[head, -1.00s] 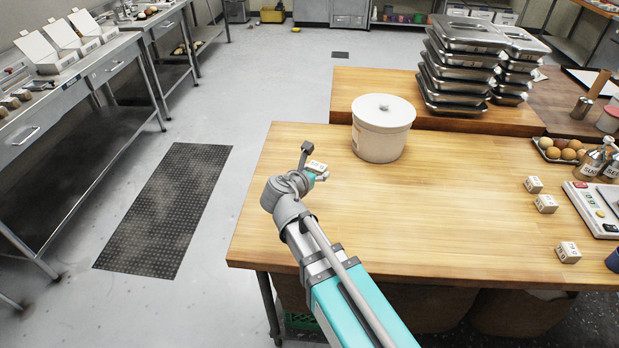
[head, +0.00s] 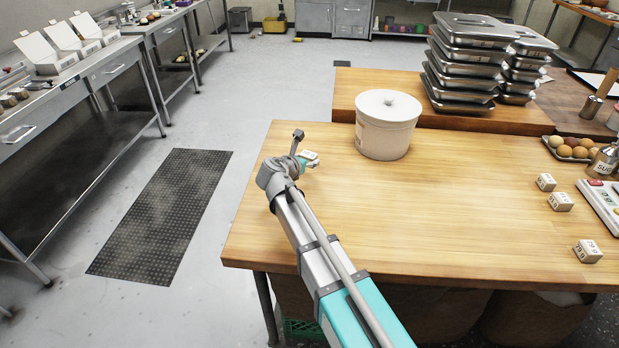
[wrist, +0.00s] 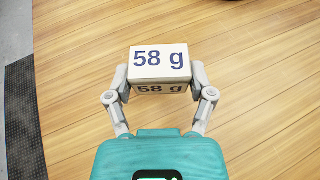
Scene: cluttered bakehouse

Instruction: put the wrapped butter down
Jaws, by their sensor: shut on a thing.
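The wrapped butter is a small white block marked "58 g" (wrist: 160,62). In the wrist view it sits between the two fingers of my gripper (wrist: 160,82), which is shut on it. In the head view the butter (head: 309,155) shows small at the end of my arm, with my gripper (head: 306,163) partly hidden by the wrist. Both are over the left part of the wooden table (head: 440,215). I cannot tell whether the butter touches the wood or is a little above it.
A white lidded tub (head: 387,130) stands behind and right of my gripper. Stacked metal trays (head: 462,60) stand at the back. The table's middle is clear; its left edge is close.

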